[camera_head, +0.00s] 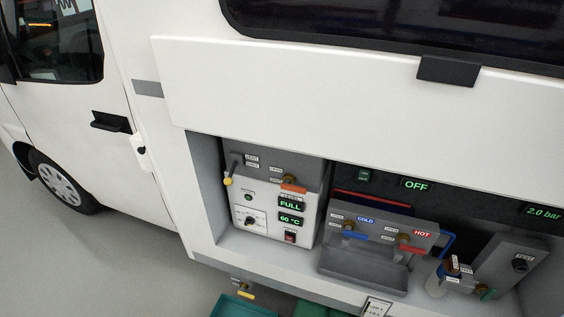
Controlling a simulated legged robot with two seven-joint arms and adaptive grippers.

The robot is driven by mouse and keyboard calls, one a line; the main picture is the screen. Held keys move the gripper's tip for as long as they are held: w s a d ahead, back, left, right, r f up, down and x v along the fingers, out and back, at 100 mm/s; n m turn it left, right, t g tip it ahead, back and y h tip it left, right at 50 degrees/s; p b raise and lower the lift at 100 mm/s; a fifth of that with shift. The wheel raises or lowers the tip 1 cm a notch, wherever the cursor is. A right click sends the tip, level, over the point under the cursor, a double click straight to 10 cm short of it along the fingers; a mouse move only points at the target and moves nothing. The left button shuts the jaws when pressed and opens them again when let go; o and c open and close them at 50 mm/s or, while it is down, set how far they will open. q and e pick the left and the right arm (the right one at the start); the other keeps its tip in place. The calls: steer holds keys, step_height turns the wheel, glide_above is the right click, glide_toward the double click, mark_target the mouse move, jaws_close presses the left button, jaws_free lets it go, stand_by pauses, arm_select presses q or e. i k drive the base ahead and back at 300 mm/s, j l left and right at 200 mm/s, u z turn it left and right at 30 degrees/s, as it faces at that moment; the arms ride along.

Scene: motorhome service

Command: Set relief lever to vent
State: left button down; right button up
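A small grey lever with a yellow tip (228,180) is mounted at the upper left of the boiler unit (262,217) in the open service bay. It hangs downward, tip low. Two small labels (251,161) sit to the right of it; the upper one seems to read VENT, the lower one is too small to read surely. I take this lever to be the relief lever. The unit's displays (290,211) read FULL and 60 °C. Neither of my grippers is in view.
An orange-handled valve (293,188) sits right of the lever. Further right are a grey tap panel with blue (355,235) and red (411,249) handles and a small bottle (437,283). The raised white flap (300,95) overhangs the bay. Green bins (240,306) stand below.

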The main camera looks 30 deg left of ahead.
mark_target(228, 181)
steer(key=u, duration=1.55)
